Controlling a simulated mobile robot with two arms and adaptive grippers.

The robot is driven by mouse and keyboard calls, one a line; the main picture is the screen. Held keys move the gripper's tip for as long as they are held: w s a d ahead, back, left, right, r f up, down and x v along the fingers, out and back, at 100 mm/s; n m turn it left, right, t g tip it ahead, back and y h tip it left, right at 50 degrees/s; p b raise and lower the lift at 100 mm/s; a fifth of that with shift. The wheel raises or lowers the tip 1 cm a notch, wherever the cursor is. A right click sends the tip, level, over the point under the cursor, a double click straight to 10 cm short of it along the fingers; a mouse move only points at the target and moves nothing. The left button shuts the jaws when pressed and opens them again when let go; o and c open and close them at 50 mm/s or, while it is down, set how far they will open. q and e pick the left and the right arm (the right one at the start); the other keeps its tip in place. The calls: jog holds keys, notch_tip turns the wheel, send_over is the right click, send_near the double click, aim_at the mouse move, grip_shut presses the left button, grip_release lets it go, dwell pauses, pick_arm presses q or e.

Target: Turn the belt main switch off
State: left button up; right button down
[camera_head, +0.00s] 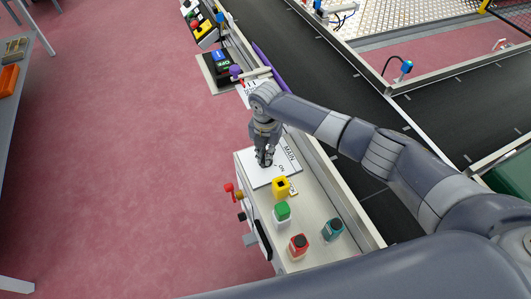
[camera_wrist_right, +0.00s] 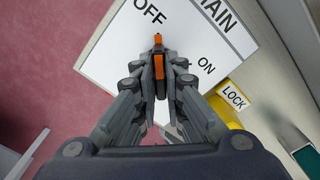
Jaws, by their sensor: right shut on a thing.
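The belt main switch sits on a white plate (camera_wrist_right: 120,50) marked OFF, ON and MAIN; the plate also shows in the head view (camera_head: 285,166), on top of the grey control box. My right gripper (camera_head: 265,160) is over the plate, pointing down. In the right wrist view my right gripper (camera_wrist_right: 165,85) is shut on the switch's orange handle (camera_wrist_right: 158,39). The handle's visible tip lies just below the word OFF, away from ON. The fingers hide much of the handle and its base. My left gripper is not in view.
The box carries a yellow block (camera_head: 280,187), a green button (camera_head: 282,212), a red button (camera_head: 298,246) and a teal button (camera_head: 332,230). A dark conveyor belt (camera_head: 345,75) runs along its right. Another control panel (camera_head: 213,72) stands farther back. Pink floor is free at left.

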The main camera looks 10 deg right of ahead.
jog(key=c, duration=1.7)
grip_release()
jog(key=shift+r, duration=0.1)
notch_tip(320, 180, up, 12)
jog(key=shift+f, duration=0.1)
